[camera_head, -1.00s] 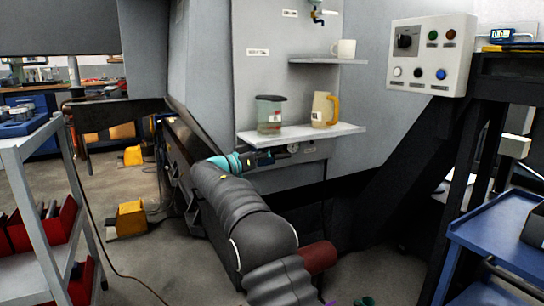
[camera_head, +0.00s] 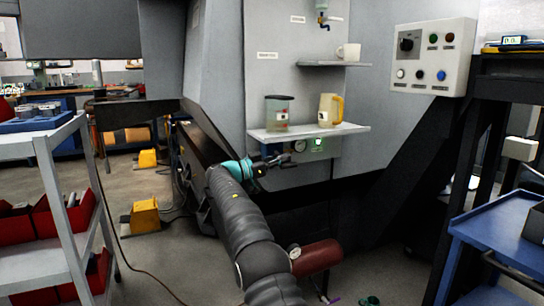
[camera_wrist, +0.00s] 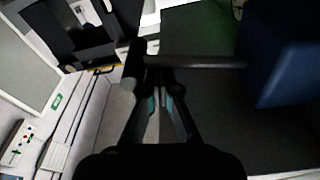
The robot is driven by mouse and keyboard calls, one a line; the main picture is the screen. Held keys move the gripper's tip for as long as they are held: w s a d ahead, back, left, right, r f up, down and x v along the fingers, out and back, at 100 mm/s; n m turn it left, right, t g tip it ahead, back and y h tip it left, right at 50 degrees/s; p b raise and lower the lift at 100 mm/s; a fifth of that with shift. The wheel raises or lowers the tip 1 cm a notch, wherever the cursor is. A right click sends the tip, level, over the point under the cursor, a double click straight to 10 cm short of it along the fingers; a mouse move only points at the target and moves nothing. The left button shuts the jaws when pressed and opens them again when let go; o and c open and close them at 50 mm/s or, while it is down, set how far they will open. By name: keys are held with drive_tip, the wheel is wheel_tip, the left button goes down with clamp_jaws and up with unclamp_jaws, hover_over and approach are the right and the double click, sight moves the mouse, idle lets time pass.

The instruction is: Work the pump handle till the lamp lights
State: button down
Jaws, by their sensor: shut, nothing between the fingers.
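A small green lamp (camera_head: 318,144) glows under the lower shelf, right of a round gauge (camera_head: 299,147). My gripper (camera_head: 282,160) is at the end of my arm, below the left part of that shelf. In the wrist view my gripper (camera_wrist: 155,90) is shut and empty. A dark horizontal bar (camera_wrist: 200,61), which looks like the pump handle, lies across just beyond the fingertips. I cannot tell whether the fingers touch it. In the head view my gripper and the shadow make the handle hard to make out.
The shelf (camera_head: 345,129) holds a clear container (camera_head: 278,110) and a yellow-handled jug (camera_head: 328,110). A white mug (camera_head: 349,52) stands above. A control box (camera_head: 432,55) hangs right. A grey cart (camera_head: 40,145) stands left, a blue cart (camera_head: 500,235) right.

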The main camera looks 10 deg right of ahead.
drive_tip(key=shift+a+f, duration=0.1)
drive_tip(key=shift+f, duration=0.2)
drive_tip(key=shift+w+a, duration=0.1)
drive_tip(key=shift+a, duration=0.3)
drive_tip(key=p+v, duration=0.1)
drive_tip(key=v, duration=0.8)
drive_tip(key=shift+a+p, duration=0.3)
drive_tip(key=shift+a, duration=0.1)
drive_tip(key=shift+r, duration=0.1)
drive_tip(key=shift+n, duration=0.3)
